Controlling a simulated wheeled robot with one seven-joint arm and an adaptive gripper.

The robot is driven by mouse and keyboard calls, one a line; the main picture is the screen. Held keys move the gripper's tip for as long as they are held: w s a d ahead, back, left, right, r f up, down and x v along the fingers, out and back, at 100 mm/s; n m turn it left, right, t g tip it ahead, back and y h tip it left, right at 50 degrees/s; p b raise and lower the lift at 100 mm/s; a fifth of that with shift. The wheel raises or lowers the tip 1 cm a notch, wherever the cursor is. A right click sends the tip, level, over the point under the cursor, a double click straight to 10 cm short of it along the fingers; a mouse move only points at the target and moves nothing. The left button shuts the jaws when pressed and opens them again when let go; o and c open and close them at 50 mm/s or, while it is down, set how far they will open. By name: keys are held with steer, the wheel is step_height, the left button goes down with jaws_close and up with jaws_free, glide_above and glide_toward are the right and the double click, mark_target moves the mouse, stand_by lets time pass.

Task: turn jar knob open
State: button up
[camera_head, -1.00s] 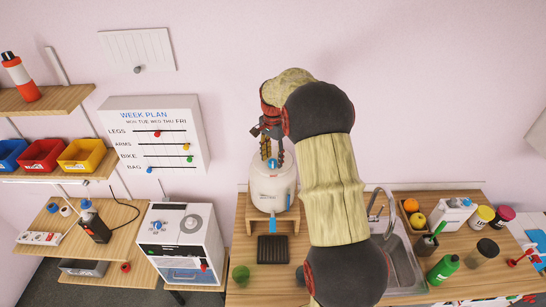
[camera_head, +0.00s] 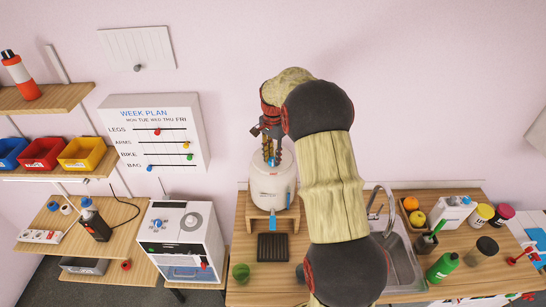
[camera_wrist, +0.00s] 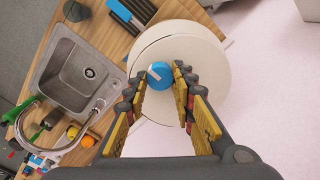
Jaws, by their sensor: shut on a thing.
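A white jar (camera_head: 273,186) stands on a small wooden stand in the head view. Its round lid (camera_wrist: 205,50) fills the middle of the wrist view. A blue knob (camera_wrist: 160,74) with a short white mark sits on the lid, and it shows small in the head view (camera_head: 271,162). My gripper (camera_wrist: 165,82) points down at the jar from above, with its yellow-and-dark fingers on both sides of the knob, shut on it. The fingers hide part of the knob's sides.
A wooden stand (camera_head: 250,214) carries the jar, with a dark grate (camera_head: 272,248) in front. A sink (camera_head: 402,265) lies to the right, partly behind my arm. A white machine (camera_head: 185,240) stands at the left. The wall behind the jar is bare.

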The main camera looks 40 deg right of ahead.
jaws_close()
steer(key=n+b, duration=0.1)
steer(key=n, duration=0.2)
steer(key=shift+n, duration=0.3)
steer(key=n+b, duration=0.2)
steer(key=n, duration=0.3)
steer(key=shift+w, duration=0.1)
steer(key=n, duration=0.5)
steer(key=shift+b, duration=0.35)
steer(key=shift+r+n, duration=0.1)
steer(key=shift+n, duration=2.1)
steer(key=shift+b, duration=0.3)
steer(key=o, duration=1)
jaws_free()
steer(key=shift+a, duration=0.1)
